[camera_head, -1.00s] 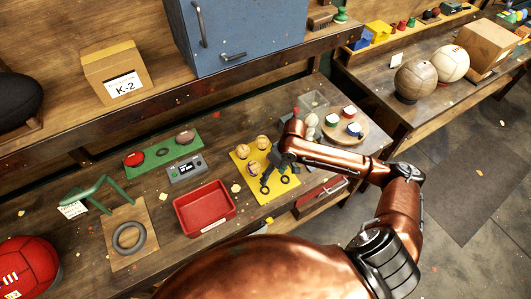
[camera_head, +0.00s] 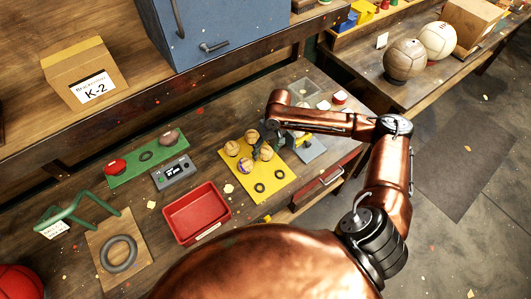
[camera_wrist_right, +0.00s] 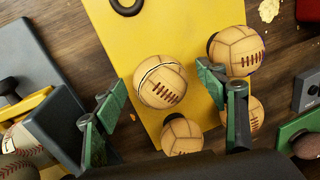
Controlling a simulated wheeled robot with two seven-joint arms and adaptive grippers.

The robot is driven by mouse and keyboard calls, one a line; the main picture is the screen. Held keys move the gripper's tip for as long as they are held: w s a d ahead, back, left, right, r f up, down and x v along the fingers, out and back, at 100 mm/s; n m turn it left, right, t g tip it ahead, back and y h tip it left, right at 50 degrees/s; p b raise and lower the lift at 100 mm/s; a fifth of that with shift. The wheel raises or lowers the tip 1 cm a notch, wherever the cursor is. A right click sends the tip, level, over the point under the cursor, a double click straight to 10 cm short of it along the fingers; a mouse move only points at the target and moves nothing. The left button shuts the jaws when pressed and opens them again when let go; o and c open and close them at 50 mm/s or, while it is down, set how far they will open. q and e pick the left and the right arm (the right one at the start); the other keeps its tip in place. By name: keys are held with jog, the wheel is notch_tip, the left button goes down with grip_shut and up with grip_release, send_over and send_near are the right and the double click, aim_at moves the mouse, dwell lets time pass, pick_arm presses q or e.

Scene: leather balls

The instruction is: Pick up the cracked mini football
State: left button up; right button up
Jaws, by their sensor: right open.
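Several tan mini footballs with dark lacing stand on a yellow mat (camera_head: 268,186). The cracked mini football (camera_wrist_right: 160,82) shows a dark split across its top in the wrist view; in the head view it appears to be the right-hand ball (camera_head: 266,153). My right gripper (camera_wrist_right: 163,78) is open, its green-padded fingers on either side of this ball in the picture. I cannot tell if they touch it. In the head view my right gripper (camera_head: 265,136) is over the mat's back part, partly hidden by my arm. My left gripper is not in view.
The other mini footballs (camera_wrist_right: 237,50) are close to the right finger. Baseballs (camera_wrist_right: 24,140) on a grey stand lie left in the wrist view. A red tray (camera_head: 197,212), a grey display box (camera_head: 174,173) and a green strip (camera_head: 147,158) are left of the mat.

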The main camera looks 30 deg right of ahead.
jog(key=shift+a+f, duration=0.15)
jog(key=shift+f, duration=0.35)
jog(key=c, duration=0.6)
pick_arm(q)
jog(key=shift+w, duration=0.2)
pick_arm(e)
jog(key=c, duration=0.7)
